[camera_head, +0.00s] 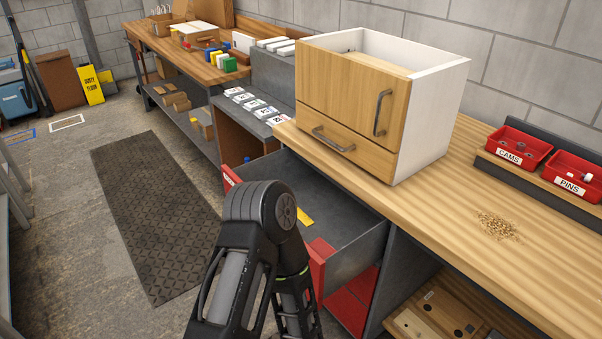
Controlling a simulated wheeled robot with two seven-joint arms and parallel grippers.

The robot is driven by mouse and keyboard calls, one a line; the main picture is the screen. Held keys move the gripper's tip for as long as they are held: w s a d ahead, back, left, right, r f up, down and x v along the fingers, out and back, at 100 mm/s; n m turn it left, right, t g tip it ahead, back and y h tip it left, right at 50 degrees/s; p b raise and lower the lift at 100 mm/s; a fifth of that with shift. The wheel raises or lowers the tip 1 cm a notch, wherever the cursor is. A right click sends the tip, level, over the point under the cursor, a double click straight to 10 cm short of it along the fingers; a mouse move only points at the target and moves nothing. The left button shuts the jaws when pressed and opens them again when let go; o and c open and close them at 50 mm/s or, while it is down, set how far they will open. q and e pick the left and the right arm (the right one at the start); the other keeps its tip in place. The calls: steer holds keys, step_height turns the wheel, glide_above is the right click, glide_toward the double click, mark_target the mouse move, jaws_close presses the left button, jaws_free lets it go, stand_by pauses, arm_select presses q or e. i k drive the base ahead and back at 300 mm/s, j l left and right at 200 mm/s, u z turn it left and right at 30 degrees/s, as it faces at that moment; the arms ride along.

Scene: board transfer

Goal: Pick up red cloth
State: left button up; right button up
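I cannot make out a red cloth for certain. An open drawer (335,220) with grey walls and a red front juts out from under the wooden bench. A small yellow item (305,217) lies inside it, and part of its inside is hidden behind my arm. Below the drawer is a red surface (352,302), only partly visible. One of my dark arms rises from the bottom edge, bends in front of the drawer and goes back down. Neither of my grippers shows.
A wooden cabinet (352,95) stands on the bench (450,210). Red bins labelled CAMS (517,147) and PINS (573,178) sit at right, near a pile of small tan bits (497,226). A dark mat (155,210) lies on the open floor at left.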

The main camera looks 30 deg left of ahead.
mark_target(320, 246)
steer(key=u, duration=0.45)
steer(key=j+u, duration=0.15)
steer(key=u, duration=0.25)
steer(key=j+u, duration=0.1)
steer(key=u, duration=0.35)
steer(key=i+l, duration=0.1)
steer(key=l, duration=0.2)
steer(key=i+l, duration=0.1)
steer(key=l, duration=0.55)
steer(key=z, duration=1.85)
steer(key=j+u, duration=0.1)
steer(key=u, duration=1.75)
